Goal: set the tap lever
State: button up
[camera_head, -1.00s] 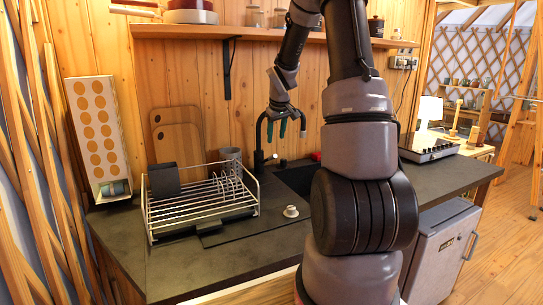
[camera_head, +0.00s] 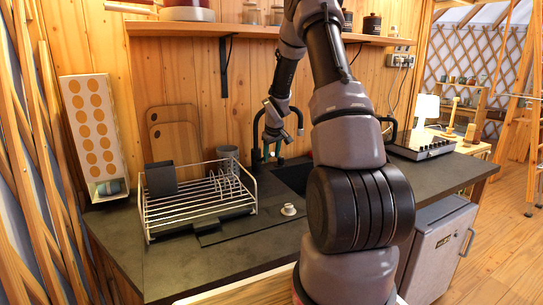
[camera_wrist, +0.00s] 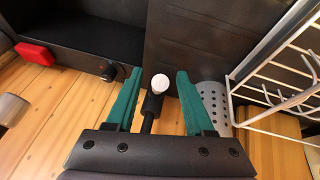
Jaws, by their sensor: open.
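The black tap (camera_head: 256,135) stands behind the sink, right of the dish rack, partly hidden by my gripper (camera_head: 280,143). In the wrist view, my gripper (camera_wrist: 158,92) is open, with a green finger on each side of a short black stem with a pale round tip (camera_wrist: 160,82). This stem looks like part of the tap, perhaps its lever. I see gaps on both sides of it, and neither finger appears to touch it. I cannot make out the lever's setting.
The wire dish rack (camera_head: 200,203) and a perforated grey cup (camera_wrist: 214,100) are close beside my gripper. A red block (camera_wrist: 35,53) lies by the dark sink (camera_wrist: 85,30). A small white cup (camera_head: 289,209) stands on the counter. The shelf (camera_head: 200,30) runs above.

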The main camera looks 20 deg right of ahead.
jog(key=shift+c, duration=0.3)
grip_shut()
dwell(1.1)
